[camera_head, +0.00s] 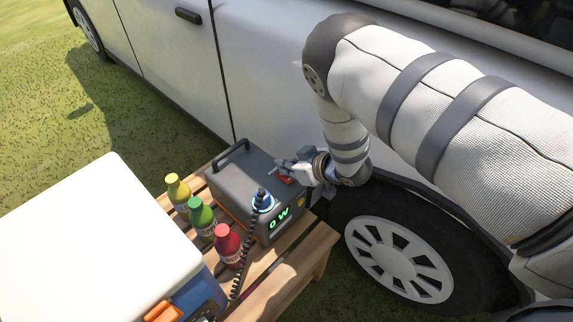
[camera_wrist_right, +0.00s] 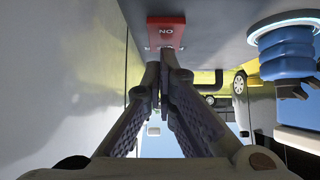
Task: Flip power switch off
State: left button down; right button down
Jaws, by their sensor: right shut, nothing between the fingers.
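The grey power box (camera_head: 243,180) stands on the wooden table, with a carry handle on top and a display (camera_head: 280,218) reading 0 W in green. The red power switch (camera_head: 285,180) is on its top, and it shows in the right wrist view (camera_wrist_right: 166,31) with ON lettering upside down. My right gripper (camera_head: 291,172) is shut and empty. Its fingertips (camera_wrist_right: 163,62) are at the near edge of the switch; I cannot tell if they touch. The switch's tilt is unclear. My left gripper is not in view.
A blue-ringed plug (camera_head: 263,202) with a coiled black cord sits in the box beside the switch. Yellow (camera_head: 178,190), green (camera_head: 201,215) and red (camera_head: 228,244) bottles stand left of it. A white-lidded cooler (camera_head: 90,250) is at lower left. The van (camera_head: 170,60) stands close behind.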

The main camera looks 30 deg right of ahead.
aim_at(290, 178)
jog(key=shift+f, duration=0.25)
jog(key=shift+s+d+p, duration=0.2)
jog(key=shift+s+p, duration=0.1)
jog(key=shift+s, duration=0.25)
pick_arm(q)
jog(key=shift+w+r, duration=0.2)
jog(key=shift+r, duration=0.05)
pick_arm(e)
jog(key=shift+s+f, duration=0.15)
jog(key=shift+s, duration=0.15)
